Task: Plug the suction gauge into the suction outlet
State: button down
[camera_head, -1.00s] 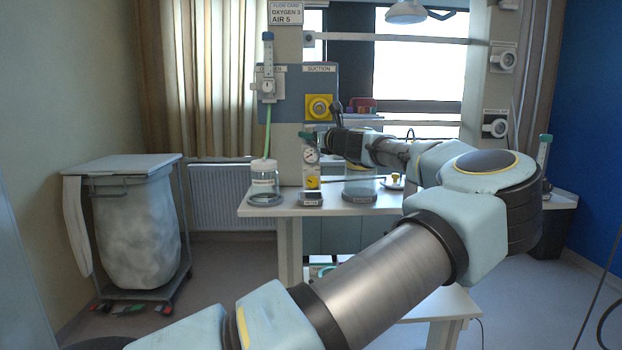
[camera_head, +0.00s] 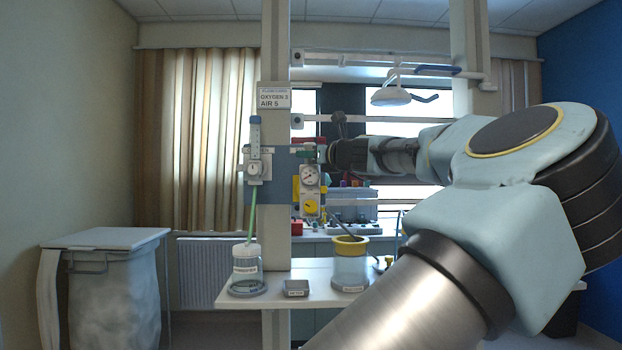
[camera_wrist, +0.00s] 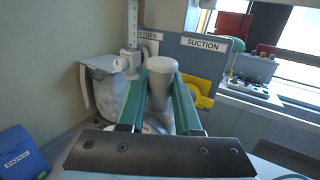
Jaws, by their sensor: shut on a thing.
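The suction gauge (camera_head: 309,184), with a white dial above a yellow knob, hangs upright from my gripper (camera_head: 312,151) in the head view. In the wrist view, my gripper's green fingers (camera_wrist: 160,100) are shut on the gauge's grey rounded top (camera_wrist: 163,66). The yellow suction outlet (camera_wrist: 199,92) is on the blue-grey wall panel under the SUCTION label, ahead and slightly right of the fingers. In the head view, the gauge covers most of the outlet (camera_head: 296,188). A gap between gauge and outlet cannot be judged.
An oxygen flowmeter (camera_head: 254,165) is on the panel just left of the gauge. Below, the shelf (camera_head: 320,298) bears a bottle (camera_head: 246,262), a small empty dark stand (camera_head: 296,288) and a yellow-lidded jar (camera_head: 350,268). A bin (camera_head: 115,290) stands at left.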

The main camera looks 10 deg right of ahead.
jog(key=shift+r, duration=0.25)
jog(key=shift+w, duration=0.15)
jog(key=shift+w+d+f, duration=0.2)
jog(key=shift+w+f, duration=0.3)
jog(key=shift+w, duration=0.5)
jog(key=shift+w+d+f, duration=0.15)
jog(key=shift+w+f, duration=0.3)
jog(key=shift+w, duration=0.6)
jog(key=shift+w+d+f, duration=0.2)
jog(key=shift+w+f, duration=0.3)
jog(key=shift+w, duration=0.5)
jog(key=shift+w+d+p, duration=0.15)
jog(key=shift+w+p, duration=0.45)
jog(key=shift+w, duration=0.1)
jog(key=shift+w+d+p, duration=0.15)
jog(key=shift+w+p, duration=0.4)
jog(key=shift+w, duration=0.1)
jog(key=shift+w+d+p, duration=0.2)
jog(key=shift+w+p, duration=0.6)
jog(key=shift+w, duration=0.25)
jog(key=shift+w+d+p, duration=0.2)
jog(key=shift+w+p, duration=0.55)
jog(key=shift+w, duration=0.25)
jog(key=c, duration=0.5)
grip_release()
jog(key=shift+f, duration=0.15)
